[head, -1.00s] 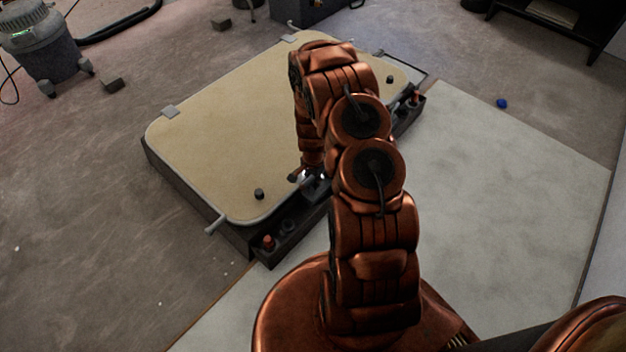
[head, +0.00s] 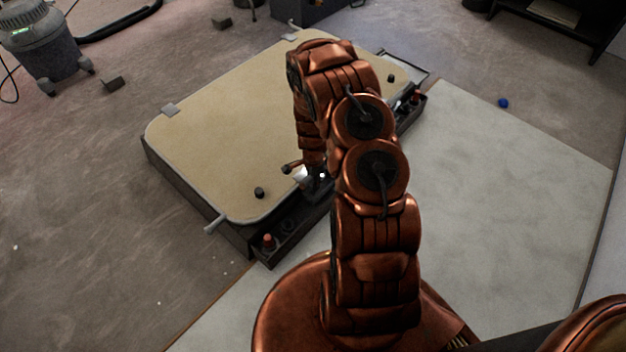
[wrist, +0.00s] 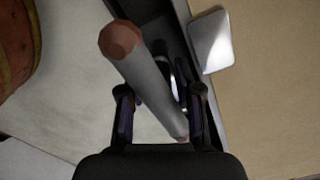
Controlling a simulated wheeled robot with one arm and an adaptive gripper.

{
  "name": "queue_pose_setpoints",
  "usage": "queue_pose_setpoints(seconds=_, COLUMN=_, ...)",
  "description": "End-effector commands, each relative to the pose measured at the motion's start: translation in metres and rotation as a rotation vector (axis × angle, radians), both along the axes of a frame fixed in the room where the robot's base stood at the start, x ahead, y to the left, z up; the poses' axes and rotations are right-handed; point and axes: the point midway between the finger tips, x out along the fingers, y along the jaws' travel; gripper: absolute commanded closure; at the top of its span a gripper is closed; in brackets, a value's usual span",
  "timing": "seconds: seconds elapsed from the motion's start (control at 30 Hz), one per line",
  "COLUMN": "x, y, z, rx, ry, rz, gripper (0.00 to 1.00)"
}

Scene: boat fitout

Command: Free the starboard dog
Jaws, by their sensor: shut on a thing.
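The hatch (head: 225,125) is a beige panel with rounded corners in a dark frame. My gripper (wrist: 163,95) is shut on a grey bar (wrist: 148,78) with a red-brown end; the bar slants between the fingers in the wrist view. A bright metal plate (wrist: 211,40) lies on the panel edge beside the bar. I cannot tell whether the bar is joined to it.
A dark trough (head: 285,240) runs along the hatch's near side, with a red-topped piece (head: 268,241) in it. Grey tabs (head: 170,110) sit on the panel's other edges. A vacuum (head: 42,45) stands far left.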

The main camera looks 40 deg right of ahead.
Motion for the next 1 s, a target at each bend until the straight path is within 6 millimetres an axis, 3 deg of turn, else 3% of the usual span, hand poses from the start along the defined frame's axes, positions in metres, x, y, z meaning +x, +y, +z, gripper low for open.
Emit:
queue_pose_setpoints(seconds=0.17, x=-0.001, y=-0.003, z=0.002, rx=-0.001, ry=-0.001, rz=-0.008, gripper=1.0)
queue_pose_setpoints(seconds=0.2, x=-0.001, y=-0.003, z=0.002, rx=-0.001, ry=-0.001, rz=-0.008, gripper=0.64)
queue_pose_setpoints(seconds=0.3, x=-0.001, y=-0.002, z=0.002, rx=-0.001, ry=-0.001, rz=-0.005, gripper=0.54)
queue_pose_setpoints(seconds=0.67, x=0.0, y=0.0, z=0.003, rx=-0.001, ry=-0.001, rz=0.002, gripper=0.54)
queue_pose_setpoints(seconds=1.0, x=0.001, y=-0.001, z=0.039, rx=-0.003, ry=-0.003, rz=0.001, gripper=0.54)
